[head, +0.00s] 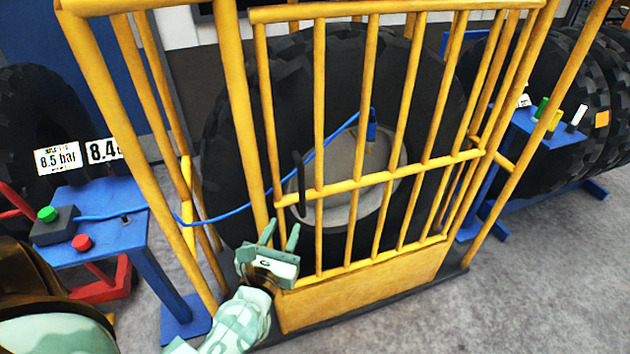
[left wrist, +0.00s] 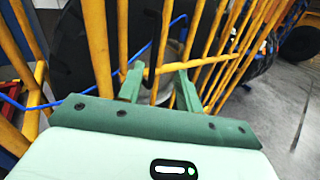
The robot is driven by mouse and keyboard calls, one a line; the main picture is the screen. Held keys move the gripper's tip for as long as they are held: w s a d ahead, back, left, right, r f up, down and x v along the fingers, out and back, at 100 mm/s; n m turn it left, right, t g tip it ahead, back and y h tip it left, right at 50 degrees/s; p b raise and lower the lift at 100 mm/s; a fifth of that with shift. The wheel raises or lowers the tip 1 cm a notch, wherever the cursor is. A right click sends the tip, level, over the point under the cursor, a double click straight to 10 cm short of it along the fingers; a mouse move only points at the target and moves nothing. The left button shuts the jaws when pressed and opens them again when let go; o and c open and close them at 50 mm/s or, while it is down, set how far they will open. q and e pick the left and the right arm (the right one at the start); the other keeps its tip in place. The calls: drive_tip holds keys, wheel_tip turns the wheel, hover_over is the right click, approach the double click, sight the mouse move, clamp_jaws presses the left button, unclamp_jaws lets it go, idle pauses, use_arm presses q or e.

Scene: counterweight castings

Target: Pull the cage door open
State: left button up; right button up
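The yellow barred cage door (head: 345,185) stands upright in the front of the cage and looks shut. My right gripper is in neither view.
A large black tyre (head: 240,130) stands inside the cage, with a blue hose (head: 330,140) running to it. A blue stand (head: 105,235) with green and red buttons is at the left. Another blue stand (head: 540,122) and more tyres are at the right. Grey floor (head: 540,280) is clear at front right.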

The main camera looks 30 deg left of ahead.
use_arm(q)
drive_tip(key=n+p, duration=0.1)
drive_tip(key=p, duration=0.1)
approach(300, 183)
drive_tip(key=w, duration=0.2)
drive_tip(key=x, duration=0.8)
drive_tip(key=shift+w+a, duration=0.3)
drive_tip(key=shift+a, duration=0.05)
drive_tip(key=shift+c, duration=0.2)
clamp_jaws()
